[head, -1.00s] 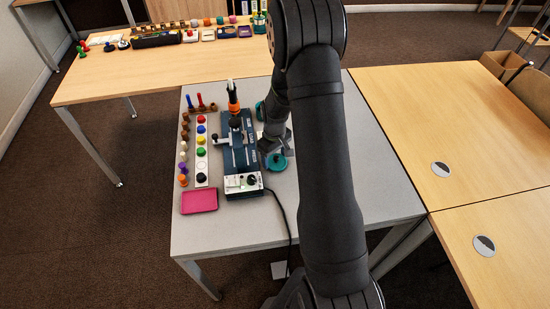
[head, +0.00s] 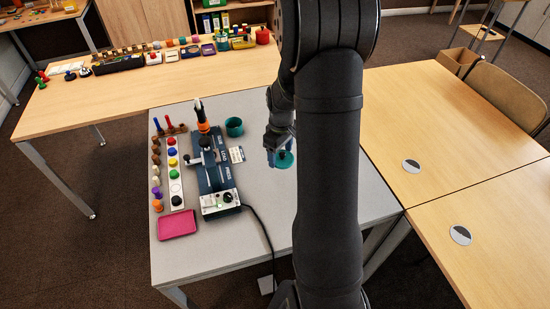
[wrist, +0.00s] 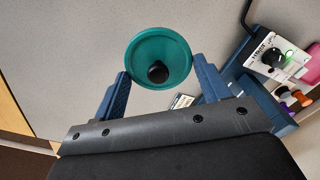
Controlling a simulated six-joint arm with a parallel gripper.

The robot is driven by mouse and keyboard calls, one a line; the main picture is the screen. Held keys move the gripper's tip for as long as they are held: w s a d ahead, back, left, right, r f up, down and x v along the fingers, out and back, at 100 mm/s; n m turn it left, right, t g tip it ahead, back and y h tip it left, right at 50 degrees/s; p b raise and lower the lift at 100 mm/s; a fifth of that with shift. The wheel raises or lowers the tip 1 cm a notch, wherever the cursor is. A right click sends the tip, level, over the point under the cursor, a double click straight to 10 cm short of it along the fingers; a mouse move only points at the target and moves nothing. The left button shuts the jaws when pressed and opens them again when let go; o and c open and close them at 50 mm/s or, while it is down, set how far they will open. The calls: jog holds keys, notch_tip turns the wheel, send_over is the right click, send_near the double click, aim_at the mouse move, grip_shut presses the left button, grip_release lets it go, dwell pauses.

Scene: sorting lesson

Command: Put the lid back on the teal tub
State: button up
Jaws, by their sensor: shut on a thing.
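The teal lid (head: 286,161), a round disc with a black knob, is at my gripper (head: 279,147), right of the machine. In the wrist view the lid (wrist: 147,47) sits between the two blue fingers of my gripper (wrist: 161,66), which meet it at opposite sides of its rim. It looks raised above the grey table, though its height is hard to judge. The teal tub (head: 235,128) stands upright and uncovered behind and left of the gripper.
A dark blue machine (head: 209,165) with a white control panel stands left of the tub, its black cable trailing forward. A white label card (head: 237,154) lies in front of the tub. Coloured pegs, knobs and a pink tray (head: 177,224) are at the left. The table's front is clear.

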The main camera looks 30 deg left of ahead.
jog(key=w+a+n, duration=0.2)
jog(key=w+a, duration=0.2)
jog(key=a, duration=0.5)
jog(key=w+a+n, duration=0.2)
jog(key=w+a, duration=0.2)
jog(key=a, duration=0.6)
jog(key=w+a+n, duration=0.2)
jog(key=w+a, duration=0.3)
jog(key=a, duration=0.4)
jog(key=shift+s+d+f, duration=0.1)
jog(key=shift+s+f, duration=0.05)
jog(key=shift+f, duration=2.5)
jog(key=shift+f, duration=0.2)
jog(key=o, duration=1.1)
jog(key=shift+o, duration=0.2)
jog(key=shift+r, duration=0.15)
notch_tip(320, 180, up, 7)
